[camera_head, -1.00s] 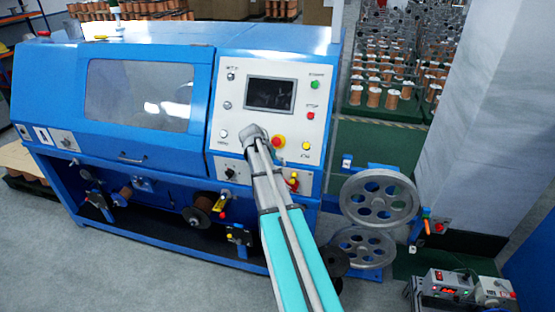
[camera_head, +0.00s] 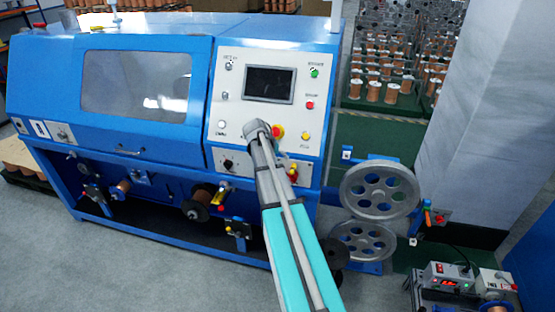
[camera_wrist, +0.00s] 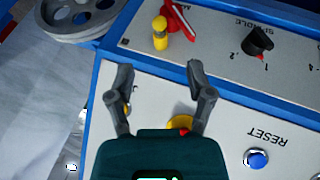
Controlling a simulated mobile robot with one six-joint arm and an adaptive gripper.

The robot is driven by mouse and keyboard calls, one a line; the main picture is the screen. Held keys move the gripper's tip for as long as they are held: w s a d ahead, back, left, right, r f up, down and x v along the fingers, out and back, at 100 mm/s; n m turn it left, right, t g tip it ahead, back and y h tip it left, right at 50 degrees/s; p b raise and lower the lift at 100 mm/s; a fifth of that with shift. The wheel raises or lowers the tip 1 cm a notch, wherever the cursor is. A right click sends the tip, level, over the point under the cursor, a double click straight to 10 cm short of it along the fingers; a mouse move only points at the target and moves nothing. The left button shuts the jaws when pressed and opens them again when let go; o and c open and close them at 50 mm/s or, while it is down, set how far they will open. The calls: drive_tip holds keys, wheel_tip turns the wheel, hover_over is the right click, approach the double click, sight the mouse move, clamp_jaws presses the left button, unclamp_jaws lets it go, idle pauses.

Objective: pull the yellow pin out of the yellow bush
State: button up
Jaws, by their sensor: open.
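In the wrist view, the yellow pin (camera_wrist: 159,24) stands in the yellow bush (camera_wrist: 160,42) on the grey panel, beside a red lever. The line between pin and bush is small and hard to make out. My gripper (camera_wrist: 159,75) is open and empty, its two dark fingers apart. The pin and bush lie beyond the fingertips, roughly centred between them in the picture, and nothing touches them. In the head view, a small yellow part (camera_head: 293,168) shows just right of my arm. My gripper is mostly hidden behind my arm there.
The red lever (camera_wrist: 180,22) is close on the pin's right in the wrist view. A black knob (camera_wrist: 257,41) and a blue reset button (camera_wrist: 256,158) sit farther right. A spoked grey wheel (camera_wrist: 80,18) is at the upper left. The control panel (camera_head: 230,140) has a screen.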

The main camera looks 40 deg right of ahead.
sight(291, 172)
drive_tip(key=shift+b+x, duration=4.2)
drive_tip(key=shift+x, duration=1.05)
clamp_jaws()
